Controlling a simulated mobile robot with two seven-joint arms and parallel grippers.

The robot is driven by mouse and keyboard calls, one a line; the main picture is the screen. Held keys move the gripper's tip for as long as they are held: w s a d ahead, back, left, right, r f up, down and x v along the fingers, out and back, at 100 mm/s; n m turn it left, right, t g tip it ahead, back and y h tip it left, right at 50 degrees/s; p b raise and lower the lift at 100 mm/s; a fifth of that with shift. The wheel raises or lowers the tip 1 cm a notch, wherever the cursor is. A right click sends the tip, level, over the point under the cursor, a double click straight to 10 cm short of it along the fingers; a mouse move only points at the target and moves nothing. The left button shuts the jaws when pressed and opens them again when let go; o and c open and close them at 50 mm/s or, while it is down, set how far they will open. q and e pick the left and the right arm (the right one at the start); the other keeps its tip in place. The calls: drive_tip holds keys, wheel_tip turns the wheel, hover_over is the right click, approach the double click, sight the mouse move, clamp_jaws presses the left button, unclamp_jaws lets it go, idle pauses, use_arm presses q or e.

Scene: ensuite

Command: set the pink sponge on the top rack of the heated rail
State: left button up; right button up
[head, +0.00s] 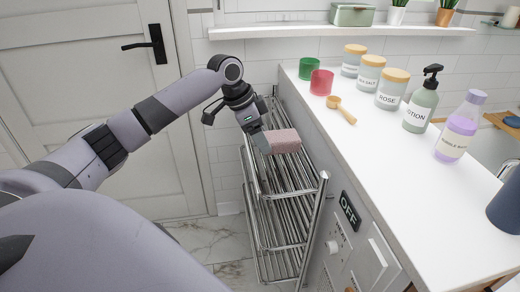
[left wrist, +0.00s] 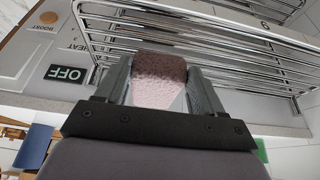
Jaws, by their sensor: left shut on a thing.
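The pink sponge (head: 282,141) is a small block between the fingers of my left gripper (head: 262,143), which is shut on it. It also shows between both fingers in the left wrist view (left wrist: 158,80). The heated rail (head: 268,220) is a chrome rack with several tiers, beside the white counter. The gripper and sponge are over its top rack (head: 290,182); I cannot tell whether the sponge touches the bars. The rail's bars also show behind the sponge in the left wrist view (left wrist: 215,45). My right gripper is not in view.
The white counter (head: 400,165) stands right of the rail, with green (head: 308,68) and red (head: 321,82) cups, a wooden scoop (head: 341,109), jars and bottles. An OFF panel (head: 349,211) is on its side. A closed door (head: 95,95) is at left.

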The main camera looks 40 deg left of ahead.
use_arm(q)
wheel_tip(320, 180, down, 4)
drive_tip(key=shift+f, duration=0.1)
drive_tip(key=o, duration=0.9)
drive_tip(key=shift+o, duration=0.2)
drive_tip(key=v, duration=1.2)
drive_tip(key=shift+p, duration=0.3)
